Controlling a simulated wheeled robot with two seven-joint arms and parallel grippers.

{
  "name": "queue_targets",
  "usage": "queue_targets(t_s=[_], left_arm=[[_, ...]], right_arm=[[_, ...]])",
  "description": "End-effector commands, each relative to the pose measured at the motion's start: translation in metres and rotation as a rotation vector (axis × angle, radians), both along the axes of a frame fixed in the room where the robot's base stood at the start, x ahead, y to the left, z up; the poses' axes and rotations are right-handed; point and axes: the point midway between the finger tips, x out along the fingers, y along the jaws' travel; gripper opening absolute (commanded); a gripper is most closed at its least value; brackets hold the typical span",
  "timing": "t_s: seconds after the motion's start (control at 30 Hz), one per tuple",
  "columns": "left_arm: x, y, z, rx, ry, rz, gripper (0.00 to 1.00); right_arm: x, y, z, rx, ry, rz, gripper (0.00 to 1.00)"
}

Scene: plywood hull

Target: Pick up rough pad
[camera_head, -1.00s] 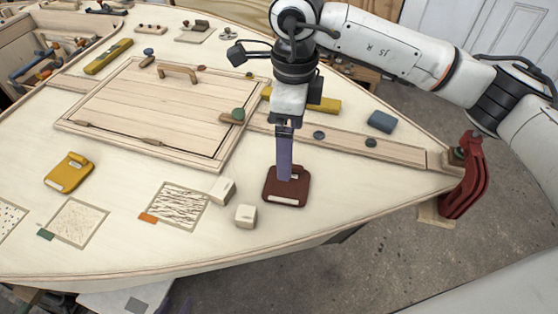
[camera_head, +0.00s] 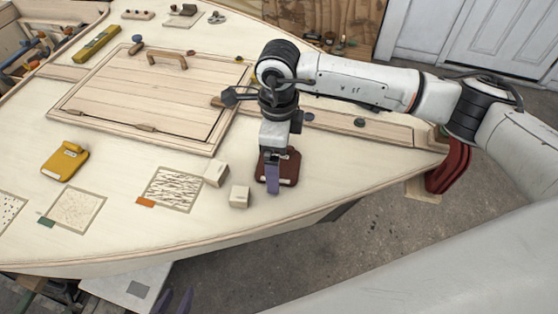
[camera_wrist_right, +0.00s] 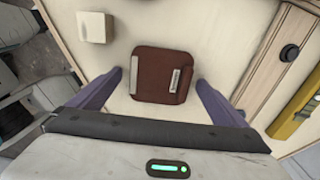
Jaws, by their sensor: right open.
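A dark red-brown pad (camera_head: 290,166) with a pale label lies flat on the pale hull deck, near its front edge. In the right wrist view the pad (camera_wrist_right: 161,76) shows a grey strip on its left side and a small pale label on its right. My right gripper (camera_head: 273,178) is over the pad and partly hides it. In the wrist view its purple fingers (camera_wrist_right: 160,88) are wide apart, with the pad between and beyond them; neither visibly touches it. My left gripper (camera_head: 174,301) shows only as two separated purple fingertips at the bottom edge.
Two cream blocks (camera_head: 239,196) (camera_head: 215,173) lie left of the pad. A textured patch (camera_head: 172,190) and a yellow block (camera_head: 65,160) are farther left. A wooden hatch (camera_head: 145,95) lies behind. A red clamp (camera_head: 449,168) grips the bow at right.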

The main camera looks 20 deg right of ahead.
Motion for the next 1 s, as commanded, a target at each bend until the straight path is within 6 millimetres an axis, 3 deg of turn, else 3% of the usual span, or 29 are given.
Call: queue_targets(t_s=[0.03, 0.27, 0.3, 0.63, 1.0], left_arm=[[0.000, 0.000, -0.001, 0.000, 0.001, 0.000, 0.31], [-0.004, 0.000, -0.003, 0.001, 0.009, 0.000, 0.31], [-0.005, 0.000, -0.003, 0.001, 0.010, 0.000, 0.31], [-0.007, 0.001, -0.007, 0.002, 0.017, 0.000, 0.31], [-0.007, 0.001, -0.015, 0.002, 0.017, 0.000, 0.31]], right_arm=[[0.000, 0.000, 0.000, 0.000, 0.000, 0.000, 0.94], [0.000, 0.000, 0.000, 0.000, 0.000, 0.000, 0.55], [0.000, 0.000, 0.001, 0.001, 0.000, 0.000, 0.53], [0.001, 0.000, 0.012, 0.001, -0.002, 0.000, 0.53], [0.001, 0.000, 0.081, 0.001, -0.003, 0.001, 0.53]])
